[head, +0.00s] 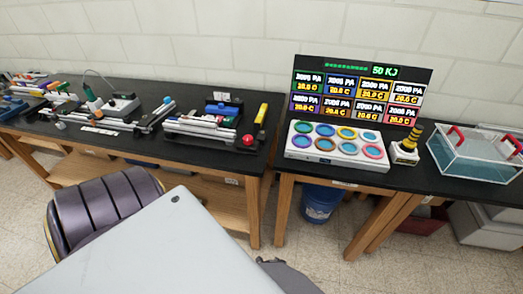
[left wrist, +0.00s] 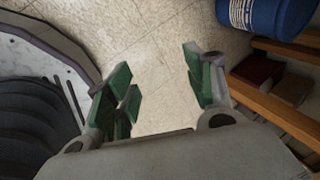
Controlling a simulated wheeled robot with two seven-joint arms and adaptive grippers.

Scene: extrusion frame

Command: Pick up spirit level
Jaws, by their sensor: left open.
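A small yellow bar (head: 261,115), which looks like the spirit level, is at the right end of the left black workbench in the head view. It is beside a red round button, and its details are too small to make out. My left gripper (left wrist: 162,82) shows in the left wrist view with its green-padded fingers wide apart. Only bare floor shows between them. It is low, away from the bench tops, and I cannot make it out clearly in the head view. My right gripper is not in view.
The left bench (head: 220,155) holds aluminium extrusions and tools. The right bench (head: 405,180) holds a white tray of coloured rings (head: 297,154), a display board (head: 360,62), a yellow-black tool (head: 406,149) and a clear bin (head: 470,158). A blue bucket (head: 320,203) stands below; it also shows in the wrist view (left wrist: 265,15).

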